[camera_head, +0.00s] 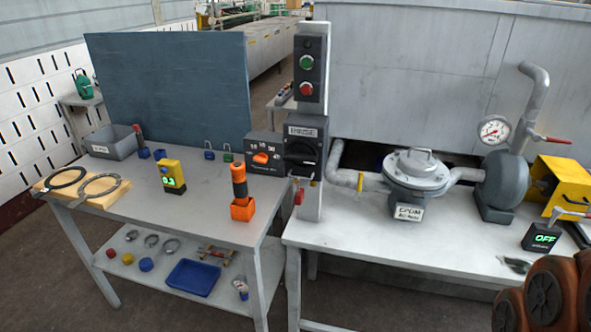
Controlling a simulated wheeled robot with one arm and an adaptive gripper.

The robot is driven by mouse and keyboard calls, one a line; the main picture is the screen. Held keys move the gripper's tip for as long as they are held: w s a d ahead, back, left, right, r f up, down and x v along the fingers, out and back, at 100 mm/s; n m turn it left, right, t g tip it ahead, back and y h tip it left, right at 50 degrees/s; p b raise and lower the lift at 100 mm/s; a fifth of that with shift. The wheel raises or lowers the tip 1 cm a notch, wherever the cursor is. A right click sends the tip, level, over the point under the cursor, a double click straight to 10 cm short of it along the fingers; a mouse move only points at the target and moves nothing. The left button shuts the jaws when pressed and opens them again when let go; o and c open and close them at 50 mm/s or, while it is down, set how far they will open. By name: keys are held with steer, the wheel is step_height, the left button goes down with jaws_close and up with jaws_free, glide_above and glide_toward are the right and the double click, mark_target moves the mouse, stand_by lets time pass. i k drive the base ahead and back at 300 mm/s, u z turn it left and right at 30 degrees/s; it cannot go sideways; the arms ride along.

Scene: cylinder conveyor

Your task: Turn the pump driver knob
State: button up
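An orange knob (261,158) sits on the front of a dark control box (263,150) with white dial numbers, at the back right of the left table. Beside it on the post is a larger dark switch box (304,146) with a black rotary handle and a white label too small to read surely. Which of these is the pump driver knob, I cannot tell. A round grey pump body (502,186) stands on the right table. A small dark display (541,237) in front of it reads OFF in green. My gripper is not in view.
The left table (200,215) holds a yellow meter (172,176), an orange tool in a holder (241,195), a grey bin (112,142) and rings on a board. A post with green and red buttons (307,75) rises between the tables. A grey valve (415,170) joins the right table's pipes.

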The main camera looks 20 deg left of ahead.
mark_target(262, 158)
steer(key=u, duration=0.9)
steer(key=i, duration=1.1)
steer(key=u, duration=2)
